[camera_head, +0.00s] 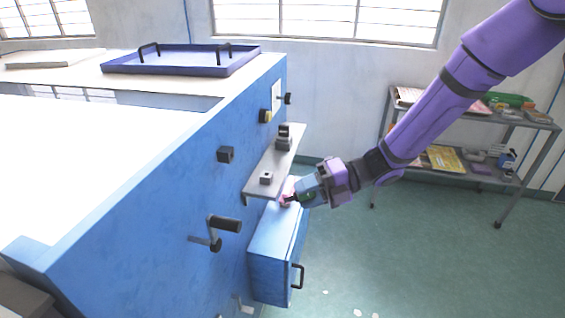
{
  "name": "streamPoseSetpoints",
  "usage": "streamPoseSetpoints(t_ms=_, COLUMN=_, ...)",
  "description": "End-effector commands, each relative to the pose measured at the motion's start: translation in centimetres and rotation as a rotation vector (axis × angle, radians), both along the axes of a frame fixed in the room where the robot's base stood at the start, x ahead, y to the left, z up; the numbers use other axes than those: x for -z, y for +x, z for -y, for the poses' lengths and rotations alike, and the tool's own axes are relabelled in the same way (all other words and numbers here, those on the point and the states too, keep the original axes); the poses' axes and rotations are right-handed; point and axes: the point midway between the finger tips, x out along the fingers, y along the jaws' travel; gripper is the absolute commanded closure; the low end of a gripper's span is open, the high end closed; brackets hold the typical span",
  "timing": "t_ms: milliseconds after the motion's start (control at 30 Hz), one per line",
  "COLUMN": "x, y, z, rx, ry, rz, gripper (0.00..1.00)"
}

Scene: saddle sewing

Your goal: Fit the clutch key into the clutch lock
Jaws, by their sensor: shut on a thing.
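My gripper (291,199) is at the end of the purple arm, beside the outer edge of a narrow grey shelf on the blue machine's side. It is shut on a small pinkish thing (287,190), likely the clutch key, just above the top of a blue box. The fingers hide most of it, so its shape cannot be told. I cannot tell for sure which fitting is the clutch lock. A small grey block with a dark hole (266,178) sits on the near end of the shelf.
The blue machine (130,240) fills the left. The grey shelf (259,187) carries a dark stacked fitting (284,138) farther back. A crank handle (224,224) sticks out. The blue box (272,240) stands below the gripper. A metal rack (470,176) is at right; open floor lies between.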

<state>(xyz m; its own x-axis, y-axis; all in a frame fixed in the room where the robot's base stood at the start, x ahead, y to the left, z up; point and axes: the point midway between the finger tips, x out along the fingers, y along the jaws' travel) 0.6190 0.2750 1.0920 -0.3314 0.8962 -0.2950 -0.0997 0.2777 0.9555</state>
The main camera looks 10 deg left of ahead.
Motion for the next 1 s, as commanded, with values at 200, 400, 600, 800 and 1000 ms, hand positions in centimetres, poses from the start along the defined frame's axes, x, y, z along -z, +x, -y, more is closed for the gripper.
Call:
streamPoseSetpoints(t_ms=200, x=-3.5, y=-0.6, z=-2.8, rx=0.222, ry=0.138, rz=-0.034, gripper=0.93)
streamPoseSetpoints(t_ms=400, x=-6.3, y=-0.8, z=-4.6, rx=0.364, ry=0.245, rz=-0.039, gripper=0.93)
streamPoseSetpoints(t_ms=600, x=-7.7, y=-0.7, z=-5.3, rx=0.424, ry=0.296, rz=-0.039, gripper=0.93)
streamPoseSetpoints(t_ms=800, x=-7.8, y=-0.7, z=-5.3, rx=0.430, ry=0.301, rz=-0.039, gripper=0.93)
streamPoseSetpoints(t_ms=1000, x=-7.8, y=-0.6, z=-5.3, rx=0.429, ry=0.300, rz=-0.039, gripper=0.93)
